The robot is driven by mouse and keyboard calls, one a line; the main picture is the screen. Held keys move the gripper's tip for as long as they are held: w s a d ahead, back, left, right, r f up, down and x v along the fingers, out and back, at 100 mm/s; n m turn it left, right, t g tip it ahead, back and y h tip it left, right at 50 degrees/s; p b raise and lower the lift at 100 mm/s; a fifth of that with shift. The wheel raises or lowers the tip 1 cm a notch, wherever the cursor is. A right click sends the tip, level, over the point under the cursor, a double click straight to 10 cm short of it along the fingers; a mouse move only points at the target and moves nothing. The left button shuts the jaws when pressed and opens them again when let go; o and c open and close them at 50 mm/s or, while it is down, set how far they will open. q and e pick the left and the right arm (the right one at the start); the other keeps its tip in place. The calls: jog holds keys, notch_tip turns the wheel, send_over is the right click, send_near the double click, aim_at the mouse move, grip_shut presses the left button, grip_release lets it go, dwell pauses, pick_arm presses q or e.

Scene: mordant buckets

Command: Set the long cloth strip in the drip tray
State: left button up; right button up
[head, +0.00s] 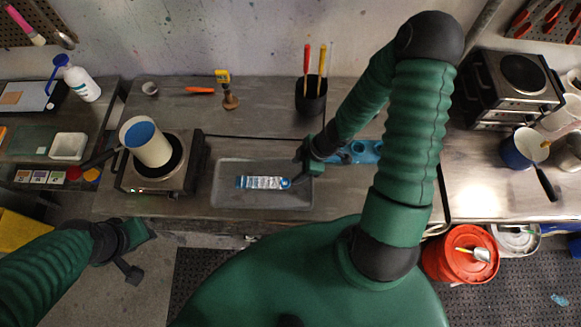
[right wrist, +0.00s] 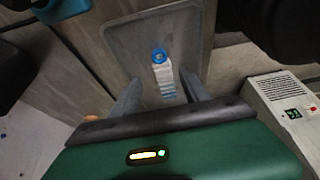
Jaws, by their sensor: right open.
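The long cloth strip (head: 262,183), white with blue ends, lies flat in the grey drip tray (head: 229,201) on the bench. In the right wrist view the strip (right wrist: 163,77) shows its blue ringed end inside the tray (right wrist: 125,40). My right gripper (head: 301,170) is at the tray's right side, just beyond the strip's right end. In the wrist view its two fingers (right wrist: 160,92) are apart, with the strip showing between them and nothing held. My left gripper (head: 132,258) hangs at the lower left, away from the tray; its jaw state is unclear.
A hot plate (head: 145,180) with a pot (head: 147,143) of blue liquid stands left of the tray. A black cup of tools (head: 311,97) stands behind it. A blue holder (head: 358,152) lies to the right, partly behind my arm. A red bucket (head: 460,262) is at lower right.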

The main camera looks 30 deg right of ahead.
jog(key=w+d+r+m+h, duration=0.1)
jog(key=d+r+m+h, duration=0.15)
jog(key=r, duration=0.35)
jog(key=d+r+m+h, duration=0.1)
jog(key=r+m+h, duration=0.1)
jog(key=r+m, duration=0.3)
jog(key=s+a+r+m, duration=0.4)
jog(key=a+r, duration=0.5)
pick_arm(q)
jog(key=s+b+x, duration=0.3)
jog(key=b+x, duration=1)
jog(key=b, duration=0.2)
jog(key=shift+d+f, duration=0.15)
jog(key=shift+f, duration=0.55)
pick_arm(e)
jog(key=s+x, duration=0.1)
jog(key=x, duration=0.7)
jog(key=s+f+x, duration=0.1)
jog(key=s+x, duration=0.1)
jog(key=x, duration=0.6)
jog(key=shift+w+y, duration=0.15)
jog(key=shift+y, duration=0.2)
pick_arm(q)
jog(key=shift+a+f, duration=0.1)
jog(key=shift+a, duration=0.15)
pick_arm(e)
jog(key=shift+w+a+f, duration=0.1)
jog(key=shift+a, duration=0.15)
